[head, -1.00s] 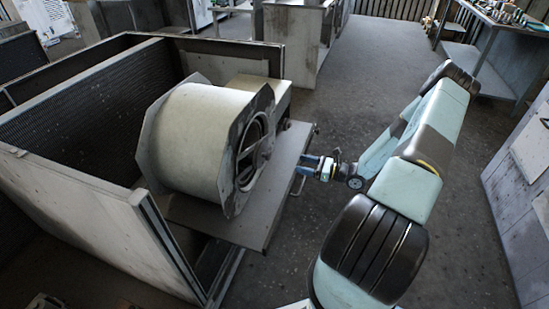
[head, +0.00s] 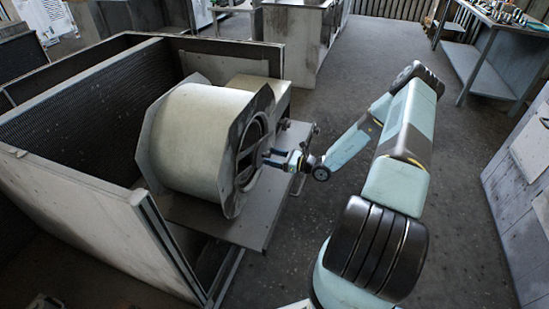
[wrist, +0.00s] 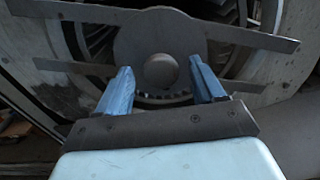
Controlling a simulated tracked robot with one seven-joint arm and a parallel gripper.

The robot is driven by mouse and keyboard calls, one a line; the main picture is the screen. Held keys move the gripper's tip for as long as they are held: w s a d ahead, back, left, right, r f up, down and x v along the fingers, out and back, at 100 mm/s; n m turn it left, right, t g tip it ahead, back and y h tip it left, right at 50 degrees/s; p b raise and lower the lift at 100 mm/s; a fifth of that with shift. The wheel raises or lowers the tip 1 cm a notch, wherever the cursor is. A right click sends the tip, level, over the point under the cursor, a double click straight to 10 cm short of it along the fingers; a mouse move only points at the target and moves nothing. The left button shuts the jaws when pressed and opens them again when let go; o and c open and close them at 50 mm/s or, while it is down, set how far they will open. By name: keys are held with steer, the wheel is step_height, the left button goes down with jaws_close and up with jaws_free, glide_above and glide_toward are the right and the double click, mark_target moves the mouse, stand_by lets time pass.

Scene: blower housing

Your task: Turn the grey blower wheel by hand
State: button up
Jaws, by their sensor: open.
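The blower housing (head: 190,140) is a cream drum with grey side plates, standing on a grey shelf. The grey blower wheel (wrist: 102,42) sits inside its round side opening, partly hidden behind a dark round plate (wrist: 150,35) with flat bars and a hub (wrist: 161,71) at its centre. In the head view the wheel shows only as a dark opening. My gripper (head: 266,158) is at this opening, pointing left into it. In the wrist view my gripper (wrist: 164,78) has its two blue fingers apart, one on each side of the hub. Contact cannot be told.
The grey shelf (head: 262,212) sticks out below the housing, with a handle at its right edge. An open metal cabinet (head: 95,190) surrounds the housing at left. A workbench (head: 478,75) stands at the back right. The floor right of my arm is clear.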

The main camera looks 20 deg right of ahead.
steer(key=shift+c, duration=0.2)
jaws_close()
stand_by(0.5)
